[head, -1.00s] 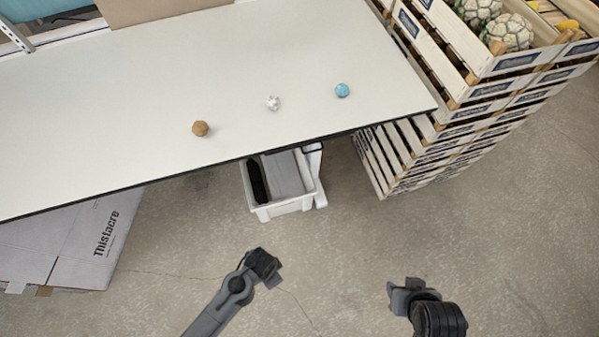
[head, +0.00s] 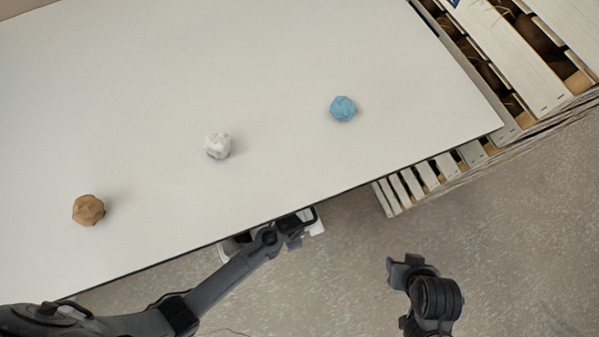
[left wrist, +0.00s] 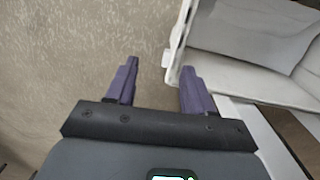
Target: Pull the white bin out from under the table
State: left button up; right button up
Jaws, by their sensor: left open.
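The white bin (head: 230,247) is mostly hidden under the table edge and behind my left arm in the head view. My left gripper (head: 298,228) is at the table's front edge, by the bin. In the left wrist view its fingers (left wrist: 158,70) are apart, with floor between them. The bin's rim is close to the right-hand finger; I cannot tell whether they touch. My right gripper (head: 399,270) is over the floor, away from the bin; its jaw opening is unclear.
The white table (head: 290,60) holds a brown lump (head: 88,210), a white lump (head: 217,145) and a blue lump (head: 343,108). Stacked wooden crates (head: 430,178) stand at the right. Floor in front is clear.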

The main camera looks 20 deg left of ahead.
pick_arm(q)
jog(key=shift+t, duration=0.4)
jog(key=w+f+b, duration=0.1)
jog(key=f+b, duration=0.1)
jog(key=w+d+f+b, duration=0.1)
jog(key=w+f+b, duration=0.2)
jog(key=f+b, duration=0.1)
jog(key=shift+w+d+f+b, duration=0.15)
jog(key=shift+f+b, duration=0.2)
jog(key=shift+b, duration=0.05)
jog(key=shift+w, duration=0.35)
jog(key=shift+w+a, duration=0.2)
jog(key=shift+w, duration=0.05)
jog(key=shift+s+d, duration=0.1)
jog(key=shift+s, duration=0.15)
jog(key=shift+w+f+b, duration=0.1)
jog(key=shift+f+b, duration=0.3)
notch_tip(320, 180, down, 10)
jog(key=b, duration=0.6)
pick_arm(e)
notch_tip(320, 180, down, 16)
pick_arm(q)
jog(key=shift+c, duration=0.5)
